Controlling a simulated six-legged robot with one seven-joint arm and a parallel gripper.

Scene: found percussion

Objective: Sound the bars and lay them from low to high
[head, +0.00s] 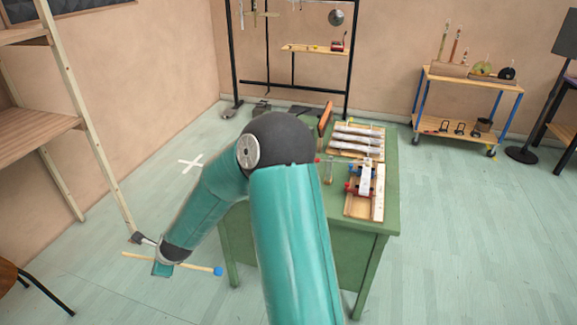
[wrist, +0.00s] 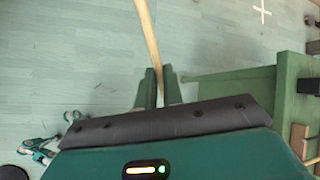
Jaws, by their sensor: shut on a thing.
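My gripper (head: 163,266) is shut on the wooden stick of a mallet (head: 197,268) with a blue head, held out to the left of the green table (head: 391,206). In the wrist view, the stick (wrist: 149,40) runs up between the two fingers of my gripper (wrist: 160,76); its blue head is not seen there. Several silvery bars (head: 357,140) lie side by side on a wooden tray at the table's back. Nearer, another pale bar (head: 365,178) sits with red and blue pieces by a wooden board (head: 379,199). My arm hides the table's left part.
A wooden shelf unit (head: 38,124) stands at the left. A black frame (head: 292,88) with hanging things is behind the table. A blue-legged trolley (head: 468,83) is at the back right.

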